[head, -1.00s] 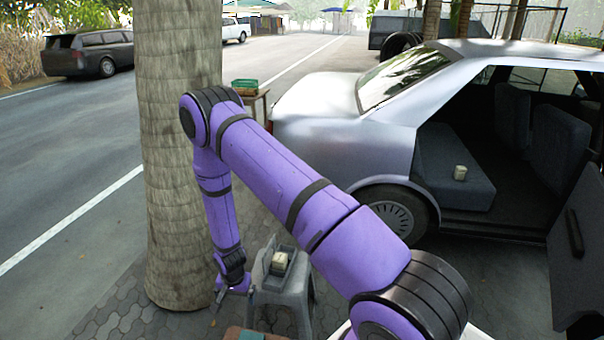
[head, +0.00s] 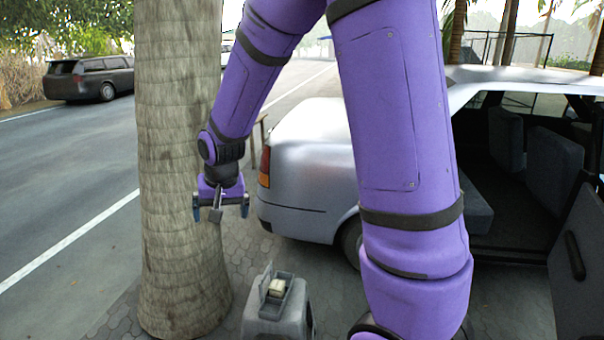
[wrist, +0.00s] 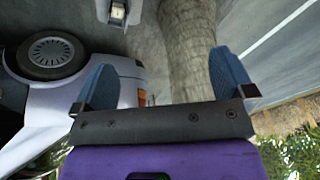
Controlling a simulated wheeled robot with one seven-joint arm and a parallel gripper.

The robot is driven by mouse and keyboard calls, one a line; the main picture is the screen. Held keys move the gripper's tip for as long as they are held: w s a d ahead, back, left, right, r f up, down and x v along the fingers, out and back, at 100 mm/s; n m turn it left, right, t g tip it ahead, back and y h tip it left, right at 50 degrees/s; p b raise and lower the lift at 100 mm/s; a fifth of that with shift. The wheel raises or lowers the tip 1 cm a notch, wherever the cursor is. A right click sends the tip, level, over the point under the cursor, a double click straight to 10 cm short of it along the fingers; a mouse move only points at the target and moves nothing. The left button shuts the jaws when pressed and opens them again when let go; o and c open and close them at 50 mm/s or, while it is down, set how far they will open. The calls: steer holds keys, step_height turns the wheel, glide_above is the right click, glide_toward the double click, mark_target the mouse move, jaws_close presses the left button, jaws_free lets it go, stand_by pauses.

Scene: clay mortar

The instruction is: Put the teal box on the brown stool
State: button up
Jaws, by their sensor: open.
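My gripper (head: 220,210) hangs open and empty in front of the tree trunk, above and left of a grey stool. Its two blue fingers stand wide apart in the wrist view (wrist: 165,85), with nothing between them. I cannot make out the teal box in either current view. A sliver of a brown wooden stand (head: 262,122) shows beside my arm. It may be the brown stool, but my arm hides most of it and whatever is on top.
A grey stool (head: 262,326) holds a grey tray with a cream block (head: 276,288). It also shows in the wrist view (wrist: 118,12). The thick tree trunk (head: 180,120) is close behind my gripper. A silver car (head: 310,150) with an open door (head: 578,250) stands at right.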

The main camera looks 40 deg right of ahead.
steer(key=s+r+n+t, duration=0.1)
steer(key=s+r+n, duration=0.1)
steer(key=s+r, duration=0.7)
steer(key=s+d+r+n+t, duration=0.1)
steer(key=s+r, duration=0.7)
steer(key=s, duration=0.9)
steer(key=shift+d+r+n, duration=0.25)
steer(key=shift+r+n, duration=0.15)
steer(key=shift+n, duration=0.5)
